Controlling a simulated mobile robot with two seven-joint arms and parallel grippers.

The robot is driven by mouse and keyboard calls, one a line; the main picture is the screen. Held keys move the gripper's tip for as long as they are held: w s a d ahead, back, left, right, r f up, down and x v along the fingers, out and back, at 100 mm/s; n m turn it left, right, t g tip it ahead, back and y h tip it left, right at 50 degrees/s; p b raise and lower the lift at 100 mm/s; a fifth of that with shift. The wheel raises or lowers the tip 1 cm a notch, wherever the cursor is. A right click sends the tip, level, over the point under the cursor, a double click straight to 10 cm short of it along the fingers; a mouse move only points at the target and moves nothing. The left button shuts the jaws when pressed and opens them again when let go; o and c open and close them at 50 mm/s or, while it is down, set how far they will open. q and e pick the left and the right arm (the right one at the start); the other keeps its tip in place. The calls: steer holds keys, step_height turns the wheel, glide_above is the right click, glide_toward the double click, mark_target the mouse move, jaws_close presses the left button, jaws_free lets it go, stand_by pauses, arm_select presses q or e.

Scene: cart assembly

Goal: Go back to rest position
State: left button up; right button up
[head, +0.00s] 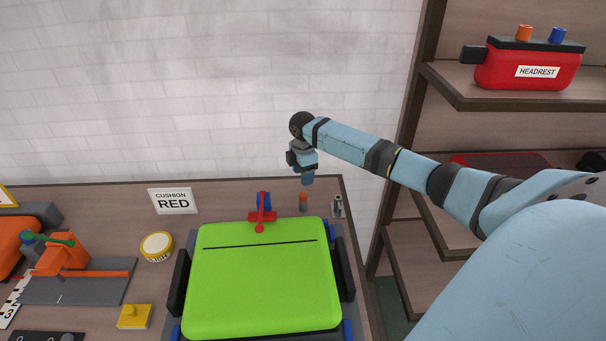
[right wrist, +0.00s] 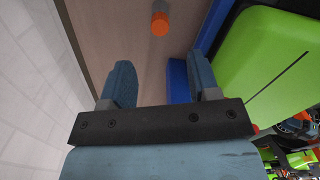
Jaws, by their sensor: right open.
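My right gripper (head: 307,179) hangs from my blue right arm above the back edge of the workbench in the head view. In the right wrist view its two blue fingers (right wrist: 160,85) are apart with nothing between them. An orange-topped peg (head: 303,201) stands on the bench below it; it also shows in the right wrist view (right wrist: 160,22), beyond the fingertips and not touched. My left gripper is not in view.
A green cushion (head: 265,285) lies in a holder with a red clamp (head: 262,217) behind it. A metal part (head: 337,206) stands to the right. Shelves at right carry a red headrest (head: 527,67). Orange tool (head: 62,255), yellow tape (head: 157,246) and yellow block (head: 134,316) lie left.

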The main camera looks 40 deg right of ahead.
steer(key=shift+r, duration=2.4)
